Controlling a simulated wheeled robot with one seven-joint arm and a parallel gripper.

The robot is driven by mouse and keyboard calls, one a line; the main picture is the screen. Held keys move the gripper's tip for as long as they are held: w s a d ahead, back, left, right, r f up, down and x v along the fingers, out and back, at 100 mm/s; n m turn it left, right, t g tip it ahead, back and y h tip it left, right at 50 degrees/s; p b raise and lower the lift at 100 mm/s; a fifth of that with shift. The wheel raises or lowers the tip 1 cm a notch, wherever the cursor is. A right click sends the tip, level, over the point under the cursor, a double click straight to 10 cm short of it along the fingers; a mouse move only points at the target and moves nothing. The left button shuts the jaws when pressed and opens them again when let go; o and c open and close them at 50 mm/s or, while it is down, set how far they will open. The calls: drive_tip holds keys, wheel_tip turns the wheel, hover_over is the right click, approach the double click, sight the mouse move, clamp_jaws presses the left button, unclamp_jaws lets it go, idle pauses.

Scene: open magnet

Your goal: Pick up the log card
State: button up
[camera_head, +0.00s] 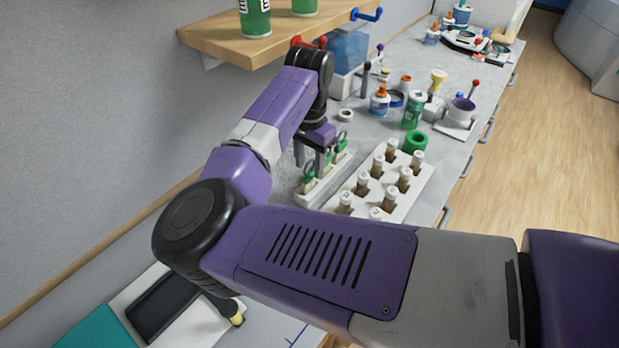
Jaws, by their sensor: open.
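My gripper (316,166) points down over a narrow white holder (325,186) with green-handled tools (311,174) in it. Its jaws are open, with the fingers close around or beside the tools; I cannot tell whether they touch. I cannot make out a log card for certain. At the bottom left, a flat white item (197,328) lies beside a black panel (162,304) and a teal item (98,330). My arm hides much of the bench between there and the holder.
A white rack (408,200) of several capped vials stands right of the holder. Behind are a green ring (414,141), a green bottle (411,112) and a blue container (349,45). A wooden shelf (222,38) overhangs at the upper left. The floor (535,150) at right is clear.

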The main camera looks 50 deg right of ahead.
sight(310, 173)
drive_tip(key=shift+f+p, duration=0.4)
drive_tip(key=shift+f, duration=1.8)
clamp_jaws()
